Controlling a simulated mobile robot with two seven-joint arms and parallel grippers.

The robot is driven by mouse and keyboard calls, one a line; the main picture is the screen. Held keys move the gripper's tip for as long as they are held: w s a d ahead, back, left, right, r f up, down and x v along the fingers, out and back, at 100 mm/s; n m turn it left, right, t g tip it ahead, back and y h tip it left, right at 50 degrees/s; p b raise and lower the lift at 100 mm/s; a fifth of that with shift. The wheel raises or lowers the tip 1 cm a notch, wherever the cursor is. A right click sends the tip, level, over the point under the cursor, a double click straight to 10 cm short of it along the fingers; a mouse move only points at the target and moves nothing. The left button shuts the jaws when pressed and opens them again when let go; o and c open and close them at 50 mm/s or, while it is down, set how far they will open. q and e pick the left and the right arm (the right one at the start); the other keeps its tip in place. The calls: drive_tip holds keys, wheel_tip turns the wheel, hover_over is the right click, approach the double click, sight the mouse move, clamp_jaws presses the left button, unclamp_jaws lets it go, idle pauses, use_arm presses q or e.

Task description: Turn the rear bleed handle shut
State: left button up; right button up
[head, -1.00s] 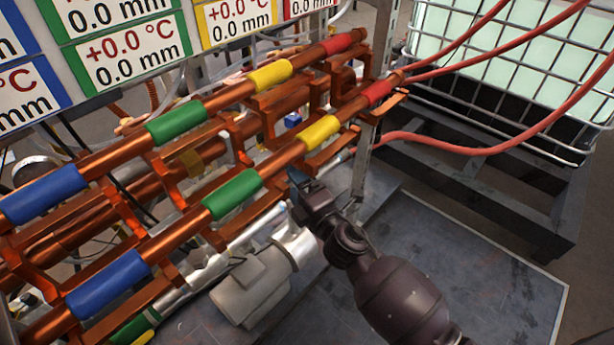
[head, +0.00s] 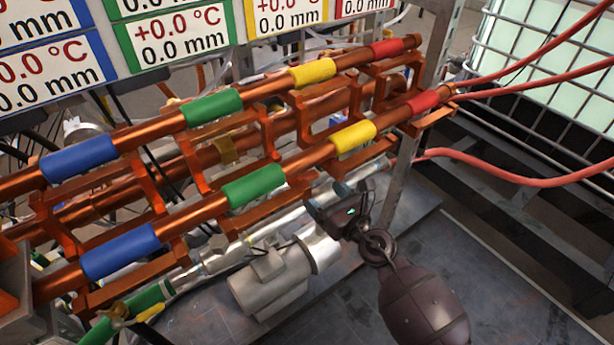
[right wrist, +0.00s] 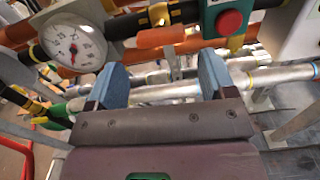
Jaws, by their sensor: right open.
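My right gripper (head: 335,198) is below the yellow and green sleeves of the front copper pipe, by the silvery lower pipe. In the right wrist view its two blue fingers (right wrist: 162,82) stand apart with nothing between them. I cannot tell for sure which part is the rear bleed handle. The right wrist view shows an orange lever-like part (right wrist: 160,38) beyond the fingers and yellow-green fittings (right wrist: 52,117) to the left. A brass valve with a yellow part (head: 148,312) shows at the lower left of the head view. My left gripper is not seen.
Copper pipes with coloured sleeves (head: 255,184) cross the scene above a grey pump (head: 268,285). The right wrist view shows a dial gauge (right wrist: 73,45) and a red button (right wrist: 229,22). Red hoses (head: 520,172) run right.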

sight(310, 181)
drive_tip(key=b+x, duration=0.1)
drive_tip(key=x, duration=0.5)
drive_tip(key=shift+w+a+f, duration=0.15)
drive_tip(key=shift+w+a, duration=0.15)
drive_tip(key=shift+w, duration=0.1)
drive_tip(key=shift+w+a, duration=0.15)
drive_tip(key=shift+w, duration=0.05)
drive_tip(key=shift+c, duration=0.2)
drive_tip(key=c, duration=0.6)
